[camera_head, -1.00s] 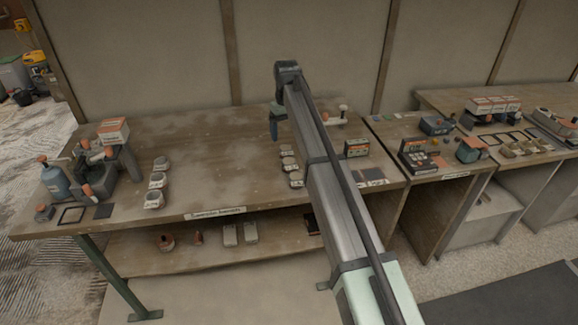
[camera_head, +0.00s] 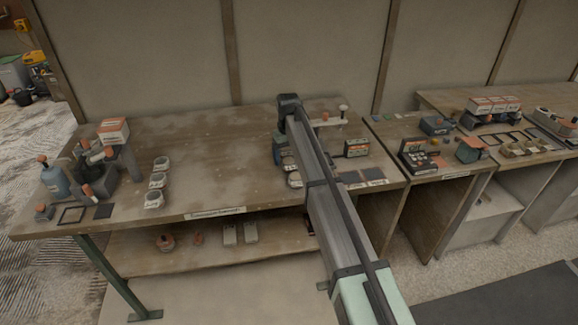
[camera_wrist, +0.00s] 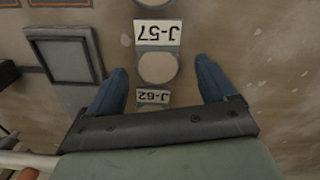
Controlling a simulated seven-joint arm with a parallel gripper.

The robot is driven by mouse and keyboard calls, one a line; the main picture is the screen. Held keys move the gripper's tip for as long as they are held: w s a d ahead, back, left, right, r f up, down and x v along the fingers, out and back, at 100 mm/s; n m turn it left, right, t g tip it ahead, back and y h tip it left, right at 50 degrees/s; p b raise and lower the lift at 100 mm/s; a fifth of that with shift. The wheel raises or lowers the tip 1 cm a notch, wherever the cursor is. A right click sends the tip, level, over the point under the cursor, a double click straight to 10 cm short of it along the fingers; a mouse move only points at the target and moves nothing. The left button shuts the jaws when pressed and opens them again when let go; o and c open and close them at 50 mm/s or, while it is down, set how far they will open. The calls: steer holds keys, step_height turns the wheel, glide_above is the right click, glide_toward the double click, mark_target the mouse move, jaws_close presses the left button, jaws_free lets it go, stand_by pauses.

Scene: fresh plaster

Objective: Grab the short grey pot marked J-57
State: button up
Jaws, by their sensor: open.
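The short grey pot marked J-57 (camera_wrist: 158,68) is in the middle of the wrist view, with its white label upside down at its upper side. My gripper (camera_wrist: 161,72) is open, its two blue fingers on either side of the pot with visible gaps. In the head view my gripper (camera_head: 279,148) is low over the row of pots, and the likely J-57 pot (camera_head: 289,164) is partly hidden by my arm. The pot marked J-62 (camera_wrist: 153,97) shows just below J-57 in the wrist view, partly hidden by the gripper body.
Another round pot (camera_wrist: 152,3) is cut off at the wrist view's top edge. A grey square panel (camera_wrist: 67,62) lies left of the pots there. In the head view, several pots (camera_head: 157,181) stand at the left, with bare tabletop (camera_head: 215,160) between.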

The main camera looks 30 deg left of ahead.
mark_target(288, 160)
steer(key=shift+w+f, duration=0.1)
steer(key=shift+f, duration=1.4)
steer(key=shift+c, duration=0.4)
steer(key=c, duration=1.1)
